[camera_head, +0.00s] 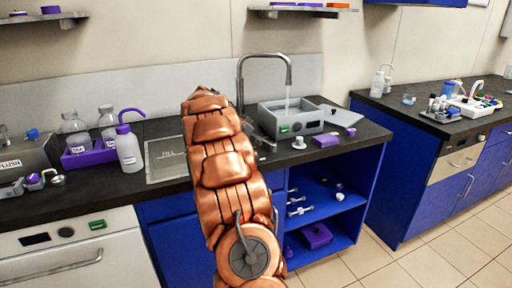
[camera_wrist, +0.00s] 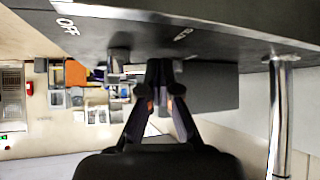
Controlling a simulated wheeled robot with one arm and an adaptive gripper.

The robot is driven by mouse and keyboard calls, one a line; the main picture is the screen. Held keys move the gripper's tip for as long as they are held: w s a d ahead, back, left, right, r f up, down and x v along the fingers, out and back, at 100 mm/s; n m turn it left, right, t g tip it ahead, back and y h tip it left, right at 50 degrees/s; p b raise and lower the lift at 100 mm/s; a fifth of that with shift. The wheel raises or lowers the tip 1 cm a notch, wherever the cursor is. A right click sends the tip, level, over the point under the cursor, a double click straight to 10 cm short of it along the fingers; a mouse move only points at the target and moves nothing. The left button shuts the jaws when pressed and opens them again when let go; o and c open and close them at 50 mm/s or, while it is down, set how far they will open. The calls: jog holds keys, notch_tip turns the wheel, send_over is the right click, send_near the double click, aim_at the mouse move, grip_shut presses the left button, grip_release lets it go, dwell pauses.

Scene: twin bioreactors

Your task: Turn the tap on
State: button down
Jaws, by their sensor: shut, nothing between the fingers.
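The tap (camera_head: 240,75) is a tall chrome arched spout behind the counter. A thin pale streak, like running water, shows below its outlet in the head view. A shiny chrome pipe (camera_wrist: 280,115) stands at the right of the wrist view. My gripper (camera_head: 262,142) is mostly hidden behind my copper arm in the head view. A small grey knob-like part (camera_wrist: 118,60) is just left of the fingertips.
A grey box-shaped basin (camera_head: 290,122) stands below the spout. A purple tray (camera_head: 90,155) with bottles and a white wash bottle (camera_head: 128,150) stand left of my arm. Open blue shelves (camera_head: 325,200) lie below the counter. Tiled floor is free at right.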

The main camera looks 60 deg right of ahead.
jog(key=shift+w+d+f+m+g+y+b, duration=0.15)
jog(key=shift+d+m+g+b, duration=0.1)
jog(key=shift+m+g+b, duration=0.35)
jog(key=shift+w+d+f+m+g+y+b, duration=0.1)
jog(key=shift+d+m+g+y+b, duration=0.15)
jog(key=shift+b, duration=0.5)
jog(key=shift+d+m+g+b, duration=0.25)
jog(key=shift+m+g+b, duration=0.15)
jog(key=shift+m, duration=0.25)
jog(key=shift+r, duration=0.15)
jog(key=shift+w+a+f+b, duration=0.25)
jog(key=shift+a+b, duration=0.3)
jog(key=shift+b, duration=0.25)
jog(key=a, duration=0.1)
jog(key=w+a+b, duration=0.1)
jog(key=a+b, duration=0.1)
jog(key=shift+w+r, duration=0.35)
jog(key=p+v, duration=0.1)
jog(key=v, duration=0.8)
jog(key=shift+s+a+r+p, duration=0.15)
jog(key=shift+s+r+p, duration=0.1)
jog(key=shift+r+p, duration=0.1)
